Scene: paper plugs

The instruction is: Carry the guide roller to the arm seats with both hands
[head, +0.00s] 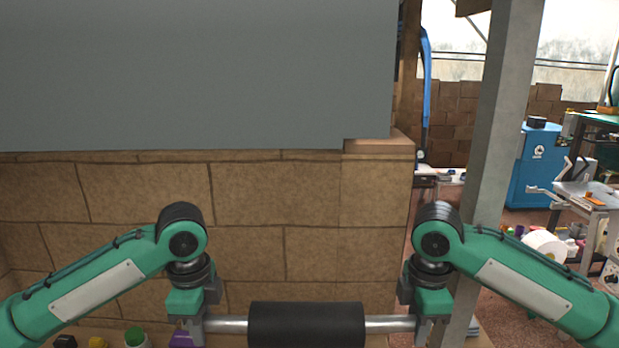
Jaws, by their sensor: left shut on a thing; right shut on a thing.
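The guide roller (306,325) is a black cylinder with a bare metal shaft out of each end. It lies level across the bottom middle of the head view. My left gripper (194,328) is shut on the left shaft end, and my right gripper (425,328) is shut on the right shaft end. The lower parts of both grippers run close to the bottom edge of the view. I cannot make out the arm seats for certain.
A brown block wall (290,200) stands right behind the roller, with a large grey panel (200,70) above. A grey post (505,110) rises at right. Small items, including a green-capped jar (135,337), sit at lower left. A blue cabinet (533,165) stands far right.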

